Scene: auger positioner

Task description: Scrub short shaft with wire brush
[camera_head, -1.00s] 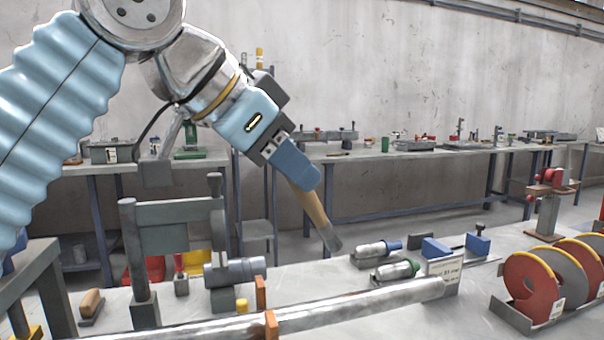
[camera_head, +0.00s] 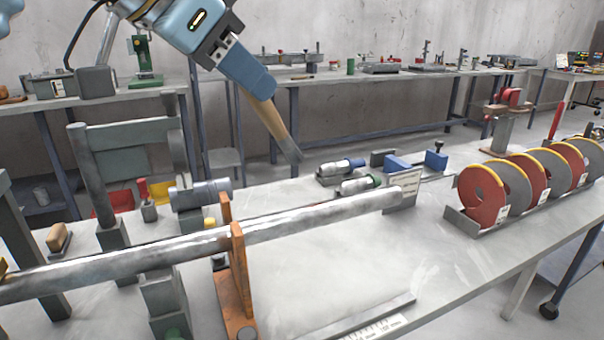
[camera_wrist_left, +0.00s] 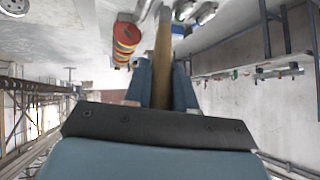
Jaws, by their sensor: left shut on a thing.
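My left gripper (camera_head: 258,90) is shut on the wooden handle of a brush (camera_head: 281,128), which slants down to the right with its dark grey end lowest. The brush (camera_wrist_left: 163,55) also shows between the blue fingers in the left wrist view. A smooth metal shaft (camera_head: 310,217) lies across the bench in the head view, passing through an orange stand. In the picture the brush's end shows above and behind the shaft, apart from it. Which shaft the task means I cannot tell. My right gripper is not in view.
The orange stand (camera_head: 238,285) rises at the bench front. Red and grey discs (camera_head: 485,195) stand in a rack at right. The bench between stand and rack is mostly clear.

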